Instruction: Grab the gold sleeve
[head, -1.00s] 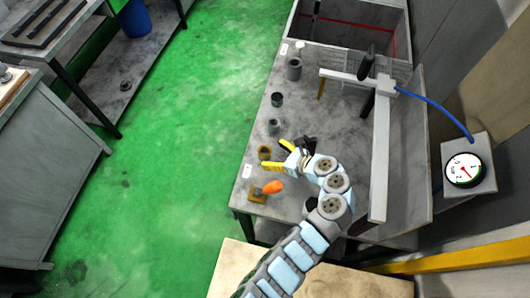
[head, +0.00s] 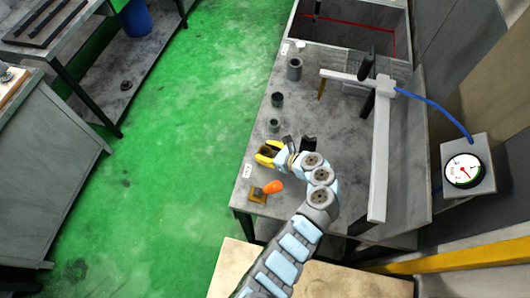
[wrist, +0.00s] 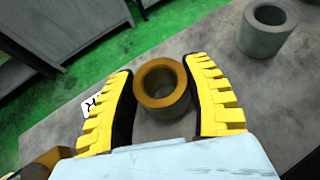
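The gold sleeve (wrist: 162,104) stands upright on the grey table in the wrist view, its round bore facing up. My gripper (wrist: 160,68) is open, with one yellow ribbed finger on each side of the sleeve. The right finger is very close to the sleeve or touching it; a small gap shows at the left finger. In the head view my gripper (head: 266,154) is low at the table's left edge, and its fingers mostly hide the sleeve.
A grey-green sleeve (wrist: 265,38) stands beyond, at upper right. In the head view, more grey sleeves (head: 277,99) line the table's left side. An orange handle (head: 273,187) and a gold block (head: 257,195) lie nearer. A white frame (head: 380,150) stands to the right.

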